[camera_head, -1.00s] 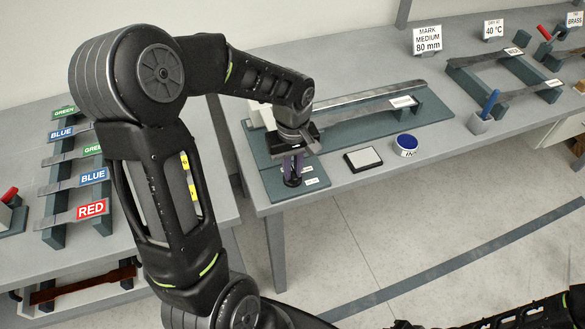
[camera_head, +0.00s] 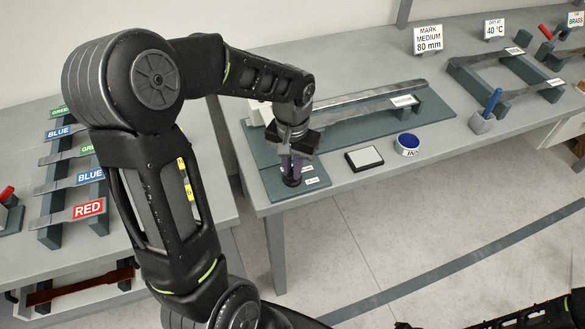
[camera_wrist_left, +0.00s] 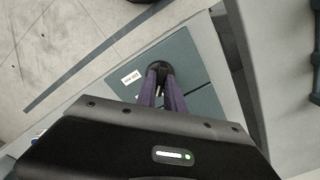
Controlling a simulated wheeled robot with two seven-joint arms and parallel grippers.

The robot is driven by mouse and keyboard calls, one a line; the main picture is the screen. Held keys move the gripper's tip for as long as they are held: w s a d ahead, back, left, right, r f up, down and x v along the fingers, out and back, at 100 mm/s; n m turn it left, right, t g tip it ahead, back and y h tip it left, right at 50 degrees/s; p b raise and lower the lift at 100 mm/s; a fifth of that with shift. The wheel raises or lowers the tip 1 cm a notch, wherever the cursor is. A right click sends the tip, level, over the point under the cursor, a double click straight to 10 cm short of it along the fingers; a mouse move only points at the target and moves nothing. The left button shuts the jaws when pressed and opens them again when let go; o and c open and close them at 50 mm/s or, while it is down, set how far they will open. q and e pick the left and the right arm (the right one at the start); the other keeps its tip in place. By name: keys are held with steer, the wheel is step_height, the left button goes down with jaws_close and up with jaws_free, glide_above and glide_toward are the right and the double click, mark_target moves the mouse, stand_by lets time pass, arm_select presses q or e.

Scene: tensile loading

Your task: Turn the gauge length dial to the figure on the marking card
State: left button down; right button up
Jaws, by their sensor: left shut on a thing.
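The marking card (camera_head: 428,39) stands at the back of the bench and reads "MARK MEDIUM 80 mm". The gauge length dial (camera_head: 292,181) is a small black round knob on the front left of the dark green board. My left gripper (camera_head: 291,168) points down over the dial, its purple fingers shut on it. In the left wrist view the dial (camera_wrist_left: 158,62) shows as a dark disc at the fingertips (camera_wrist_left: 160,85). Small white labels (camera_head: 310,180) lie beside it, too small to read. My right gripper is not clearly visible.
A black-framed white pad (camera_head: 364,158) and a blue ink tin (camera_head: 407,144) stand to the right of the board. A long metal strip (camera_head: 360,110) lies across supports behind. A blue-handled tool in a holder (camera_head: 482,120) stands further right. A rack of labelled strips (camera_head: 75,212) is at left.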

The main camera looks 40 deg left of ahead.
mark_target(292, 171)
arm_select(q)
steer(key=shift+m, duration=1.4)
steer(key=c, duration=1.4)
jaws_free()
steer(key=shift+c, duration=0.2)
step_height(292, 171, up, 8)
steer(key=shift+f+b, duration=0.1)
steer(key=shift+b, duration=0.4)
